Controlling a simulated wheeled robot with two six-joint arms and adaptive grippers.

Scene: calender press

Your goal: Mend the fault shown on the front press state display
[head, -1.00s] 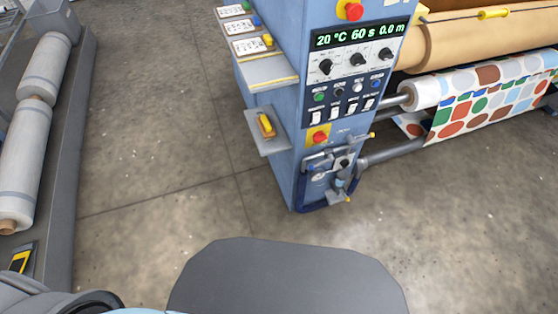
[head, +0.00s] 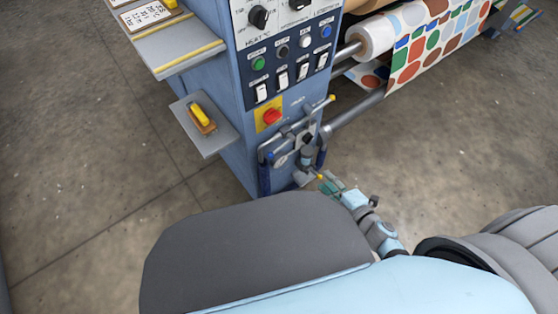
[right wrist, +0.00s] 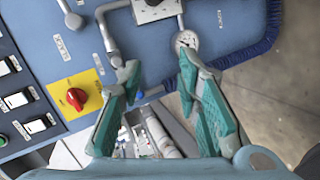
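The blue press cabinet (head: 228,100) stands ahead. Its state display is out of frame now. The control panel (head: 284,60) shows black knobs, round buttons and a row of white rocker switches (head: 281,82). Below them is a red rotary switch (head: 271,116) on a yellow plate; it also shows in the right wrist view (right wrist: 77,98). My right gripper (right wrist: 158,72) is open with teal fingers, in front of the pipework; contact cannot be told. My left gripper is out of view.
A side shelf (head: 195,142) holds a yellow-handled tool (head: 203,116). A larger shelf (head: 180,50) sits above it. A roll of dotted patterned web (head: 385,35) runs at the right. Concrete floor (head: 90,150) is free at the left.

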